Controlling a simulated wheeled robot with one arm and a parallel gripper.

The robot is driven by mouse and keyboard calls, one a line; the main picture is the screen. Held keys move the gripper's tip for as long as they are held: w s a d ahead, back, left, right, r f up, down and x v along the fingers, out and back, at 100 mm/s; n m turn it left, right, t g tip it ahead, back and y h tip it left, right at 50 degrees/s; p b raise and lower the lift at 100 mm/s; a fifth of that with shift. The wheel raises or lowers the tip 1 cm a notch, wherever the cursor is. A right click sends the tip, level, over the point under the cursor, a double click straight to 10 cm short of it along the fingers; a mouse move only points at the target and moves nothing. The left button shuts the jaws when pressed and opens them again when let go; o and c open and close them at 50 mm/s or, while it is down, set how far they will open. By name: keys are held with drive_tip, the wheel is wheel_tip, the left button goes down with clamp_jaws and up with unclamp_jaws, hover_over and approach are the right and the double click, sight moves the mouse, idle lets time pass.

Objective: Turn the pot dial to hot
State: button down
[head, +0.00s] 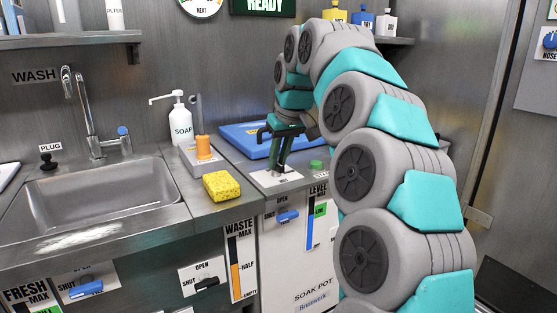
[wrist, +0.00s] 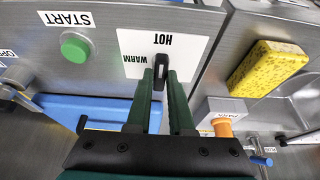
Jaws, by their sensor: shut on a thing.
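The pot dial (wrist: 161,68) is a narrow black knob on a white plate (wrist: 190,52) marked HOT and WARM, upside down in the wrist view. The knob's visible end lies roughly in line with HOT, with WARM to its left. My gripper (wrist: 162,76) is shut on the dial, one green finger on each side, hiding part of it. In the head view my gripper (head: 276,168) points down onto the white plate (head: 268,181) on top of the soak pot unit (head: 300,258); the dial is mostly hidden there.
A green START button (wrist: 75,47) sits beside the plate. A blue lid or tray (head: 238,136) lies behind my gripper. A yellow sponge (head: 221,186), an orange-topped holder (head: 203,148) and a soap bottle (head: 181,122) stand left, by the sink (head: 95,205).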

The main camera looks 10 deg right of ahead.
drive_tip(key=shift+r, duration=0.1)
drive_tip(key=c, duration=0.8)
unclamp_jaws()
drive_tip(key=v, duration=0.7)
drive_tip(key=shift+r, duration=0.3)
drive_tip(key=shift+s+d, duration=0.1)
drive_tip(key=shift+s, duration=0.05)
drive_tip(key=s+f+m+g, duration=0.1)
drive_tip(key=s+f+g, duration=0.1)
drive_tip(key=s+f, duration=0.8)
drive_tip(key=s+f+m+g, duration=0.1)
drive_tip(key=s+f+g, duration=0.1)
drive_tip(key=s+f, duration=0.9)
drive_tip(key=s+f+m+g+h, duration=0.1)
drive_tip(key=s+f+g, duration=0.1)
drive_tip(key=s+f, duration=0.8)
drive_tip(key=s, duration=0.9)
drive_tip(key=shift+a+f, duration=0.25)
